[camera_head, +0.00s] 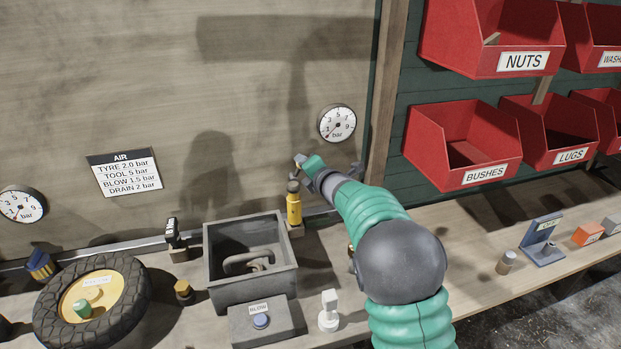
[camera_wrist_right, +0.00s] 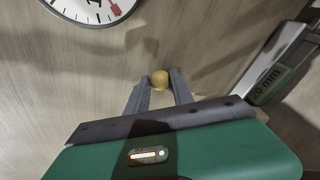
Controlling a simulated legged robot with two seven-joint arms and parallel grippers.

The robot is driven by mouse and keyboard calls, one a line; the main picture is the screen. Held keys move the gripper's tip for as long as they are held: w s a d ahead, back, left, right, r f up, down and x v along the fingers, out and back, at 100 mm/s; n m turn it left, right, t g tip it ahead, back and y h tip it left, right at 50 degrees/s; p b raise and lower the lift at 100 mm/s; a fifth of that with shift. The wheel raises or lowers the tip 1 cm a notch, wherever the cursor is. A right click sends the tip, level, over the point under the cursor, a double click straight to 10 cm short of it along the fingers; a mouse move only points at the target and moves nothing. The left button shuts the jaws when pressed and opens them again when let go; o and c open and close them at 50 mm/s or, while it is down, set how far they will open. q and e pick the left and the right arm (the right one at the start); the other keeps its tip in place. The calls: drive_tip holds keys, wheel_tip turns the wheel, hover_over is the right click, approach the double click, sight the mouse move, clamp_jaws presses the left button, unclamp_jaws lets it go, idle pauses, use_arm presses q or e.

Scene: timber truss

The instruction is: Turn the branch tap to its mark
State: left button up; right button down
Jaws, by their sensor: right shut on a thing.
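My right arm (camera_head: 375,215) reaches up from the bottom right to the back wall. My right gripper (camera_head: 299,161) is at the wall, below and left of a white gauge (camera_head: 337,123), which also shows in the right wrist view (camera_wrist_right: 92,8). In the right wrist view, the two grey fingers of the gripper (camera_wrist_right: 158,92) are shut on a round brass-coloured knob (camera_wrist_right: 160,78), with one finger on each side. The knob looks like part of the tap; the tap's body and its mark cannot be made out. My left gripper is not in view.
A yellow cylinder (camera_head: 294,208) stands just below the gripper. A grey bin (camera_head: 214,268), a tyre (camera_head: 48,320) and a BLOW button box (camera_head: 265,327) are on the bench. Red bins (camera_head: 465,165) hang at right. A 20 mm labelled part (camera_wrist_right: 268,78) lies right of the fingers.

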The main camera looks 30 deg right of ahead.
drive_tip(key=a+n+b, duration=0.1)
drive_tip(key=a+n+h+b, duration=0.1)
drive_tip(key=b, duration=0.1)
drive_tip(key=shift+w+f+n+g, duration=0.2)
drive_tip(key=shift+f+n+g, duration=0.1)
drive_tip(key=shift+w+a+r+n+h+b, duration=0.1)
drive_tip(key=shift+a+n+h+b, duration=0.5)
drive_tip(key=shift+b, duration=0.4)
drive_tip(key=c, duration=1.3)
unclamp_jaws()
drive_tip(key=shift+c, duration=0.2)
drive_tip(key=shift+o, duration=1.2)
drive_tip(key=shift+w+r, duration=0.1)
drive_tip(key=shift+r, duration=0.15)
drive_tip(key=shift+s+r, duration=0.1)
drive_tip(key=shift+s, duration=0.1)
